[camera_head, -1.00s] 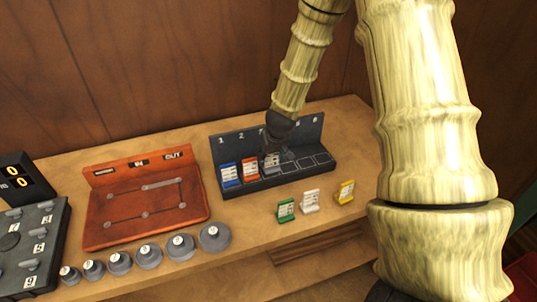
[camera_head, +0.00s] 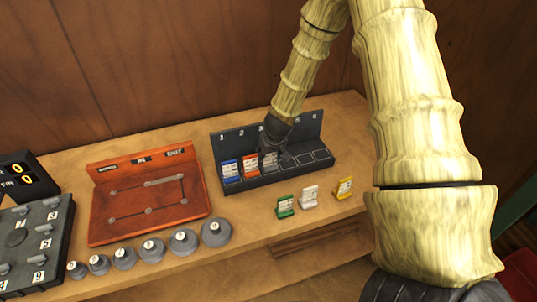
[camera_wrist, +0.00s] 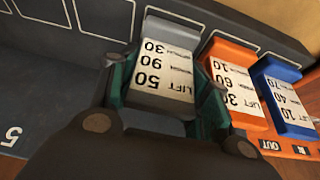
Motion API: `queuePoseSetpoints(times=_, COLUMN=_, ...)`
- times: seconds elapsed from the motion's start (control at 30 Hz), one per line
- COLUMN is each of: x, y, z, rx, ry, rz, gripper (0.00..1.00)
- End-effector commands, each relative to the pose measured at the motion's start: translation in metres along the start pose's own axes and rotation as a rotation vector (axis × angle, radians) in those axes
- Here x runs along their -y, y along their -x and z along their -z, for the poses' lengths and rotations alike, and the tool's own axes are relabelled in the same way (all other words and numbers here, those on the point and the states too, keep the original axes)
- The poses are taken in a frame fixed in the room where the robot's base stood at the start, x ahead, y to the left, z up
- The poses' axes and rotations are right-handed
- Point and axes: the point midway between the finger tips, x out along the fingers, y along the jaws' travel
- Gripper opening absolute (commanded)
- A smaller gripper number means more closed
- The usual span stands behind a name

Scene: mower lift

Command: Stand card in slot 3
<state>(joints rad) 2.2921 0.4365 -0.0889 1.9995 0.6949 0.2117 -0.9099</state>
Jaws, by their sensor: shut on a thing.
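The dark card rack (camera_head: 290,172) stands on the bench with numbered slots along its back wall. My gripper (camera_wrist: 166,88) is shut on a grey card (camera_wrist: 163,62), its fingers on the card's two side edges. In the head view my gripper (camera_head: 273,156) is at slot 3 and hides most of that card. The grey card is beside the orange card (camera_wrist: 236,80), in line with it and the blue card (camera_wrist: 286,98). Whether its foot rests on the slot floor is hidden. In the head view the blue card (camera_head: 230,170) and orange card (camera_head: 250,164) stand in slots 1 and 2.
Green (camera_head: 285,206), white (camera_head: 309,197) and yellow (camera_head: 345,188) cards stand on the bench in front of the rack. The slots right of my gripper are empty. A red-brown board (camera_head: 150,205) and several grey knobbed weights (camera_head: 184,241) are to the left.

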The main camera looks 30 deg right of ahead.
Motion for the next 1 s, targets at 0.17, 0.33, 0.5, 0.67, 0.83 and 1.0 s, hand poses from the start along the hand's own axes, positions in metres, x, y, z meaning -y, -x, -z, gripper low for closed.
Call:
queuePoseSetpoints(times=0.17, x=0.000, y=-0.003, z=-0.001, rx=0.000, ry=0.000, rz=0.000, gripper=0.23)
queuePoseSetpoints(times=0.33, x=0.000, y=-0.003, z=-0.001, rx=0.000, ry=0.000, rz=0.000, gripper=0.56)
queuePoseSetpoints(times=0.5, x=0.000, y=-0.003, z=-0.001, rx=0.000, ry=0.000, rz=0.000, gripper=0.56)
queuePoseSetpoints(times=0.67, x=0.000, y=0.001, z=0.001, rx=-0.001, ry=0.000, rz=0.000, gripper=0.56)
queuePoseSetpoints(times=0.83, x=0.001, y=0.010, z=0.001, rx=-0.002, ry=0.003, rz=-0.001, gripper=0.56)
queuePoseSetpoints(times=1.0, x=0.001, y=0.027, z=0.001, rx=-0.003, ry=0.002, rz=-0.001, gripper=0.56)
